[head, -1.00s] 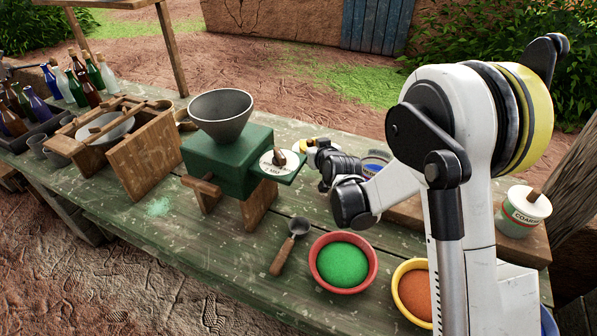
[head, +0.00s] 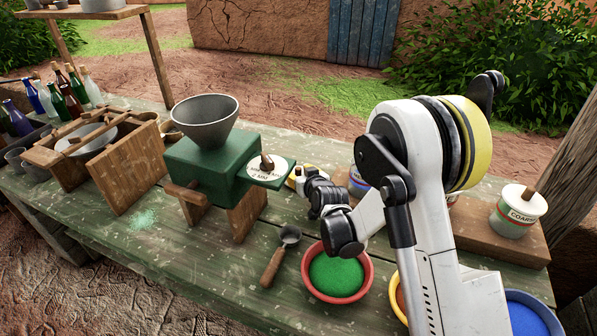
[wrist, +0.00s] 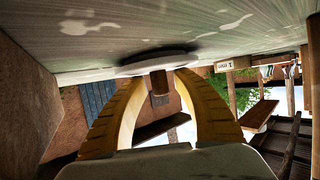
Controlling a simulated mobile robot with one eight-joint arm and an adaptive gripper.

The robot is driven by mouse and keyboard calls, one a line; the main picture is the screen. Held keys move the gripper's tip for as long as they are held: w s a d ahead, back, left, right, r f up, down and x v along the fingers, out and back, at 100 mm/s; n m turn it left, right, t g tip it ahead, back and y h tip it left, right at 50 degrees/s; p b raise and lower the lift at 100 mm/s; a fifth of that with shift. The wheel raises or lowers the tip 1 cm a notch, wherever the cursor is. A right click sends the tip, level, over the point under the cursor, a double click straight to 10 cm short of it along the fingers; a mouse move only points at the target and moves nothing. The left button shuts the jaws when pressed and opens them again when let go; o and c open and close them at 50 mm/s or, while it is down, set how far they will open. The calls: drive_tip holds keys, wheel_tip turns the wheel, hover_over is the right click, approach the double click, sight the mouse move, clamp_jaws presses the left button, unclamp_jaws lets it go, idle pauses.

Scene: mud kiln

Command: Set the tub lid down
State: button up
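In the wrist view, which is upside down, the white tub lid (wrist: 158,62) lies flat at the table surface with its brown knob (wrist: 160,84) towards me. My gripper (wrist: 162,76) has its two yellow fingers on either side of the knob, with small gaps showing on both sides. In the head view my gripper (head: 297,177) is low over the table, just right of the mill's plate. A tub with a blue label (head: 358,182) stands behind my arm, mostly hidden.
A green mill (head: 210,165) with a "2 MM" disc (head: 262,176) stands left of my gripper. A scoop (head: 273,265), a red-rimmed bowl of green powder (head: 337,275) and other bowls are nearer. A lidded "COARSE" tub (head: 515,215) stands on a board at right.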

drive_tip(key=shift+s+r, duration=0.2)
drive_tip(key=shift+r, duration=0.1)
drive_tip(key=p+v, duration=0.2)
drive_tip(key=v, duration=0.5)
drive_tip(key=shift+d+p, duration=0.1)
drive_tip(key=shift+p, duration=0.25)
drive_tip(key=s+d+r+m+g+h, duration=0.2)
drive_tip(key=s+d+r, duration=0.85)
drive_tip(key=r, duration=0.25)
drive_tip(key=s+d+g+h, duration=0.1)
drive_tip(key=s+d, duration=0.1)
drive_tip(key=s, duration=0.5)
drive_tip(key=s+d+r+m+g, duration=0.1)
drive_tip(key=s+d, duration=0.2)
drive_tip(key=s, duration=0.4)
drive_tip(key=s+d+m+g+h, duration=0.1)
drive_tip(key=s+d, duration=0.2)
drive_tip(key=s, duration=0.5)
drive_tip(key=shift+d+r+g+h, duration=0.2)
drive_tip(key=shift+d+g+h, duration=0.1)
drive_tip(key=shift+g, duration=0.1)
